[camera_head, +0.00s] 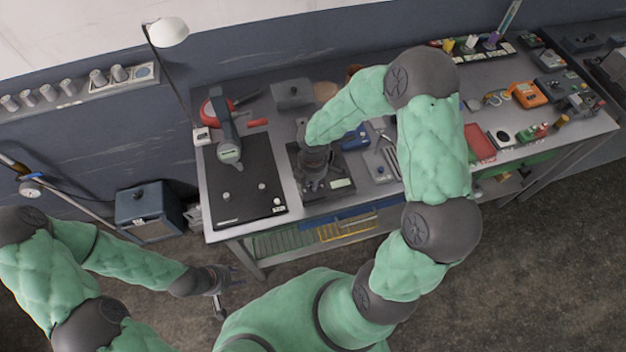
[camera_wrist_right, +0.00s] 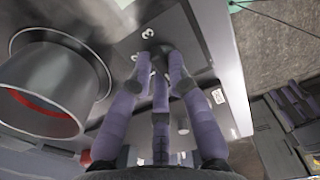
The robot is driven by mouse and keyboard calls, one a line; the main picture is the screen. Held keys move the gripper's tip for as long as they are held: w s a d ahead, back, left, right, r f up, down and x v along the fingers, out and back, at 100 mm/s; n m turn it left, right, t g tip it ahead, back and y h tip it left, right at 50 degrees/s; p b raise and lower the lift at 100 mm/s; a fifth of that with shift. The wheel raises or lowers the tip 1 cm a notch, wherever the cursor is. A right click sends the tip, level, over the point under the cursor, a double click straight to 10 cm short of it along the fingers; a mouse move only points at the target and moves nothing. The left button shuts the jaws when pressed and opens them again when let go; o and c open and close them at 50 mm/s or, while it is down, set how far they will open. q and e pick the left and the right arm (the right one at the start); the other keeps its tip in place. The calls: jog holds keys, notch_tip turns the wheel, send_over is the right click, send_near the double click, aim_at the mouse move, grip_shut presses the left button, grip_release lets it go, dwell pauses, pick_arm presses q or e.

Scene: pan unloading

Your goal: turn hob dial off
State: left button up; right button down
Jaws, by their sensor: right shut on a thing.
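The hob (camera_head: 337,187) is a dark plate on the workbench, mostly under my right gripper (camera_head: 313,182) in the head view. In the right wrist view, the dark round dial (camera_wrist_right: 160,48) sits on a dark panel with a white "3" and other white marks beside it. My right gripper (camera_wrist_right: 158,75) has its fingers closed around the dial. The dial's exact setting is hidden by the fingers. My left gripper (camera_head: 228,284) is away from the bench, low in the head view, with its fingers apart and empty.
A grey round vessel (camera_wrist_right: 50,85) with red inside is close to the right gripper's left in the wrist view. A black board (camera_head: 243,190) with a lamp lies left of the hob. Tools and a red tray (camera_head: 480,143) stand to the right. Open floor lies in front.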

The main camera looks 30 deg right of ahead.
dwell(0.3)
jog(key=c, duration=1.2)
grip_release()
jog(key=shift+r, duration=0.1)
notch_tip(320, 180, up, 12)
jog(key=shift+f, duration=0.1)
